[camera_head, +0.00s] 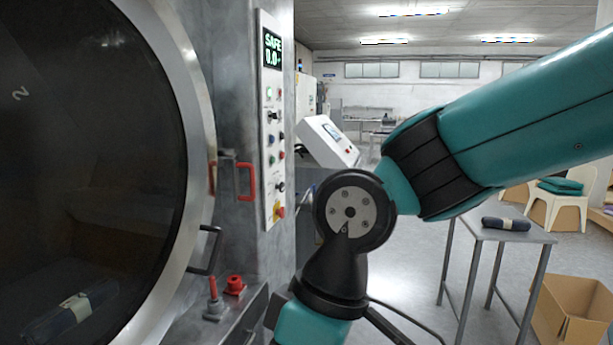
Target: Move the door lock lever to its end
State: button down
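The washer's large round door (192,90) fills the left side and looks closed, with its dark glass facing me. At its right rim, a red U-shaped handle (247,181) sits on a grey bracket and looks like the door lock lever. A black bar handle (212,250) is on the door rim below it. My arm comes in from the upper right, bends at the dark joint and runs out at the bottom. My gripper is not in view, so I cannot tell its state or its distance from the lever.
The control panel (269,110) with a "SAFE 0.0" display stands right of the door. A red-topped valve (213,298) and a red knob (235,285) sit on the ledge below. A metal table (510,231) and a cardboard box (570,325) are at right.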

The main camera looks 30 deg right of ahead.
aim_at(232, 155)
jog(key=z, duration=0.25)
jog(key=k, duration=1.3)
jog(key=z, duration=0.55)
jog(key=i, duration=0.55)
jog(key=z, duration=0.6)
jog(key=i, duration=0.7)
jog(key=u, duration=0.7)
jog(key=i, duration=0.85)
jog(key=u, duration=0.85)
